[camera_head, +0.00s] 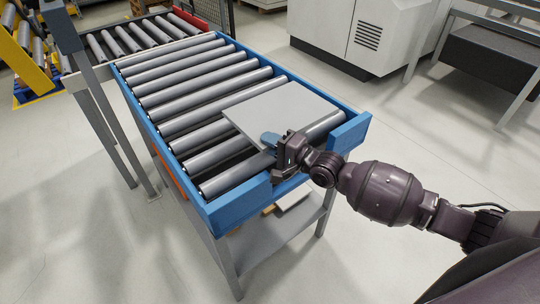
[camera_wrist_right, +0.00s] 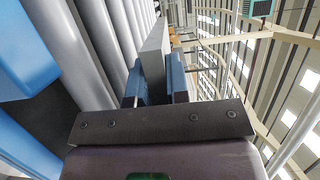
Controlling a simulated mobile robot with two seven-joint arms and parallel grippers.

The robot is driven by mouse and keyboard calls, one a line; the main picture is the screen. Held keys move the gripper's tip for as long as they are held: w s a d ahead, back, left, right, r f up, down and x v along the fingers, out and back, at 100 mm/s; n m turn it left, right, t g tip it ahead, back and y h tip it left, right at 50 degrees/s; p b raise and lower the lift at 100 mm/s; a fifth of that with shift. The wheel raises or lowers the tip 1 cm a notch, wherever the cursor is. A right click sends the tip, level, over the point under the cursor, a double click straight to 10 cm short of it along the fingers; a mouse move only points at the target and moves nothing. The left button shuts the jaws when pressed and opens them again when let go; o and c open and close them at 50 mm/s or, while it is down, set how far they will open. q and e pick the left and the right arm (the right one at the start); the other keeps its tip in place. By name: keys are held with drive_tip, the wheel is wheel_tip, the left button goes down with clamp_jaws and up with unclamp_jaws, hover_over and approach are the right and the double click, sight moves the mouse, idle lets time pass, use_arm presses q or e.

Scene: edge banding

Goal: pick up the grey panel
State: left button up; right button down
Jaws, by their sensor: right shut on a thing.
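The grey panel (camera_head: 278,112) is a flat, light grey board at the near right end of the blue-framed roller conveyor. It lies flat over the rollers; whether it touches them or is slightly raised I cannot tell. My right gripper (camera_head: 271,140) is shut on the panel's near edge, with one blue finger above it. In the right wrist view the panel (camera_wrist_right: 155,48) shows edge-on between the two blue fingers of the gripper (camera_wrist_right: 160,78). The lower finger is hidden in the head view. My left gripper is not in view.
The blue conveyor frame (camera_head: 238,202) has raised end pieces (camera_head: 349,133) near my right gripper. Bare rollers (camera_head: 190,95) extend to the left and back of the panel. A shelf (camera_head: 270,235) sits below. A white cabinet (camera_head: 360,35) stands behind, with open floor between.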

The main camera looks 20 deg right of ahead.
wheel_tip(320, 180, up, 10)
drive_tip(key=shift+r+p, duration=0.15)
drive_tip(key=shift+p, duration=0.4)
drive_tip(key=s+d+r+p, duration=0.5)
drive_tip(key=s+d+r, duration=0.2)
drive_tip(key=s+r, duration=0.2)
wheel_tip(320, 180, up, 2)
drive_tip(key=shift+s+d+r, duration=0.1)
drive_tip(key=shift+s+d, duration=0.1)
idle(0.4)
